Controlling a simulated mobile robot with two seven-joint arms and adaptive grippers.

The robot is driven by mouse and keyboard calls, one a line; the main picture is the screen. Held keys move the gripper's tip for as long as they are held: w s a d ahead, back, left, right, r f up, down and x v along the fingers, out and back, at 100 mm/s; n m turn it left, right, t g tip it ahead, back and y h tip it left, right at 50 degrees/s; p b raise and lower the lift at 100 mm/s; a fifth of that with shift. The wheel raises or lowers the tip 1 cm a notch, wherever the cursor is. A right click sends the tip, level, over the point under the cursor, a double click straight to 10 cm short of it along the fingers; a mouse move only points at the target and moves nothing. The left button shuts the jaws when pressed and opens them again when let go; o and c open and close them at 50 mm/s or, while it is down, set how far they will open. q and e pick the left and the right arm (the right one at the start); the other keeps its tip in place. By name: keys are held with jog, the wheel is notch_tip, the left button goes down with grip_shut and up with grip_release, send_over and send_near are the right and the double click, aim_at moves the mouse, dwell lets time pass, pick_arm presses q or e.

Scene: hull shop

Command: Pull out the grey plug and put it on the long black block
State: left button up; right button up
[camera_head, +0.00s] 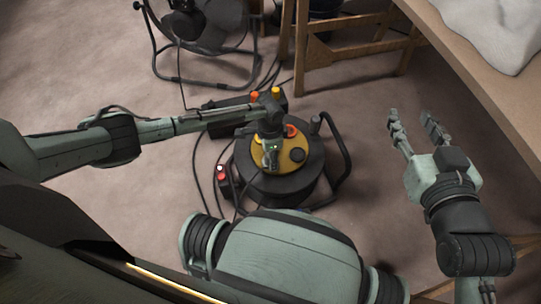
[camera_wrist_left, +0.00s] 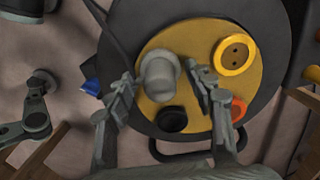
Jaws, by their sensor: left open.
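The grey plug (camera_wrist_left: 160,78) stands in the yellow face of a black cable reel (camera_head: 282,180). In the left wrist view my left gripper (camera_wrist_left: 159,73) is open, with one finger on each side of the plug; I cannot tell whether either touches it. In the head view my left gripper (camera_head: 270,163) hangs over the reel and hides the plug. The long black block (camera_head: 228,103) lies on the floor behind the reel, partly covered by my left arm. My right gripper (camera_head: 411,117) is open and empty, to the right of the reel.
An orange plug (camera_head: 254,97) and a yellow plug (camera_head: 276,92) stand at the block. The reel's face has a yellow-ringed socket (camera_wrist_left: 235,52). Dark cables run beside the reel. A fan (camera_head: 195,35), wooden trestle (camera_head: 345,50) and table (camera_head: 490,75) stand around.

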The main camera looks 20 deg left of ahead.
dwell(0.4)
pick_arm(q)
jog(key=shift+c, duration=0.5)
grip_shut()
